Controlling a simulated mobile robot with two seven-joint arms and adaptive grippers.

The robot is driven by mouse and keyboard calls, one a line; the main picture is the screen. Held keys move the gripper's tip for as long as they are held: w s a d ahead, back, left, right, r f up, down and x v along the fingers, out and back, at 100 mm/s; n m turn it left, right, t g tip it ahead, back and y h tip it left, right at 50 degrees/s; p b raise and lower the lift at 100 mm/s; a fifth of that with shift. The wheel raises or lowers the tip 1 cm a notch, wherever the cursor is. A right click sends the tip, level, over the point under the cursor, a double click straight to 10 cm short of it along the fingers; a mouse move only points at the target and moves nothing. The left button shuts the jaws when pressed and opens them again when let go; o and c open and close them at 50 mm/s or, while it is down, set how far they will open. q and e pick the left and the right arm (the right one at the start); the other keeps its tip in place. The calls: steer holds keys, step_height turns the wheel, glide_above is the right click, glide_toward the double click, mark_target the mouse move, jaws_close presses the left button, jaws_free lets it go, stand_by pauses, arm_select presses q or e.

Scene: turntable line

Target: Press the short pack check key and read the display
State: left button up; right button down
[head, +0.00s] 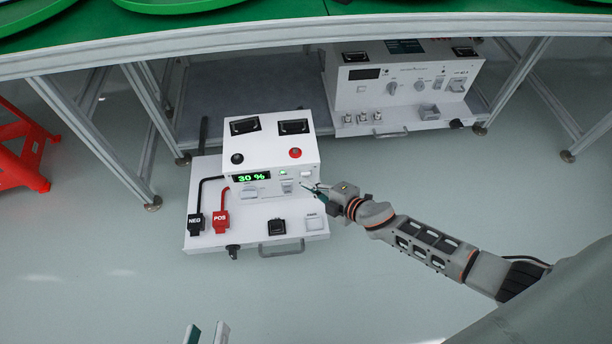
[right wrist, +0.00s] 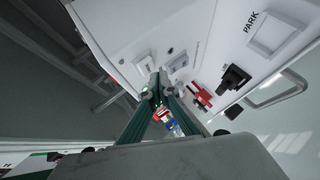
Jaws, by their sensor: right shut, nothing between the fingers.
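A white test unit (head: 268,152) stands on a low white base under the table. Its display (head: 251,177) is lit and reads "30 %" in green. A small white key (head: 306,174) sits at the right end of its front panel; its label is too small to read. My right gripper (head: 308,188) is shut and empty, its tips close to the panel just below that key; contact cannot be told. In the right wrist view the shut fingers (right wrist: 154,92) point at the white panel. My left gripper (head: 207,334) shows only its two parted fingertips at the bottom edge.
Black NEG (head: 195,221) and red POS (head: 221,218) plugs stand on the base (head: 260,219), with a PARK pad (head: 314,223) at its right. A second white unit (head: 405,84) with a dark display stands behind. Table legs flank both units; the floor in front is clear.

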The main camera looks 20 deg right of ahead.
steer(key=s, duration=0.2)
steer(key=s+a, duration=0.1)
steer(key=s, duration=0.2)
steer(key=shift+a, duration=0.2)
steer(key=shift+w, duration=0.1)
stand_by(0.8)
